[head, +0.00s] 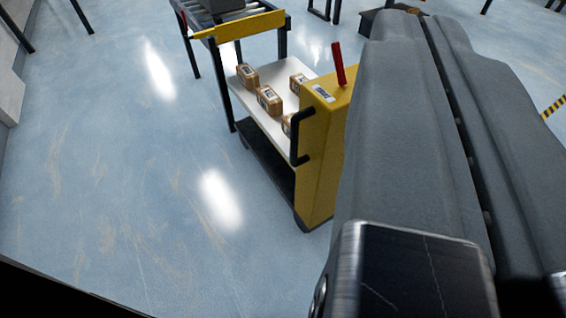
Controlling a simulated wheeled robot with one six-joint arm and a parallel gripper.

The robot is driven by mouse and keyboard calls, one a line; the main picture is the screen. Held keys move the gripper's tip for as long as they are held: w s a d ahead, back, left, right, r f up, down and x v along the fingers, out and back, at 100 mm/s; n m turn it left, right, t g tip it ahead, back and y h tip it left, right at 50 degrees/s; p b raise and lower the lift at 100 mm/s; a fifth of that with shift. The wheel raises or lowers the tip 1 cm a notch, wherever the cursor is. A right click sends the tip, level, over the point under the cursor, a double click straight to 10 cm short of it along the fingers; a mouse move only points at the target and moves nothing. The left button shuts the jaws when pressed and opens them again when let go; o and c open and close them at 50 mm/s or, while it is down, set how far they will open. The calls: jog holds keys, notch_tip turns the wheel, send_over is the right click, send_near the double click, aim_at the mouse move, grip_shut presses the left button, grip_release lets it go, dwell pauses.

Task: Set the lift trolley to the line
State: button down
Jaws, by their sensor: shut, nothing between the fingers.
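The lift trolley has a white deck (252,102) carrying several small brown boxes (268,100). Its yellow end housing (325,150) has a black handle (298,137) on the side and a red lever (338,64) on top. My gripper (412,14) is large and grey in the right half, its two fingers shut together with only a thin seam between them. It covers the right side of the yellow housing; I cannot tell whether they touch. The line, a roller conveyor (238,27) with a yellow end plate, stands just behind the far end of the deck.
Blue-grey glossy floor (120,170) lies open to the left and in front of the trolley. A pale wall or cabinet (8,70) stands at the left edge. Dark stand legs (322,10) show at the top, and yellow-black floor tape (554,107) at the right.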

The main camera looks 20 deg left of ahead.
aim_at(291, 132)
dwell(0.4)
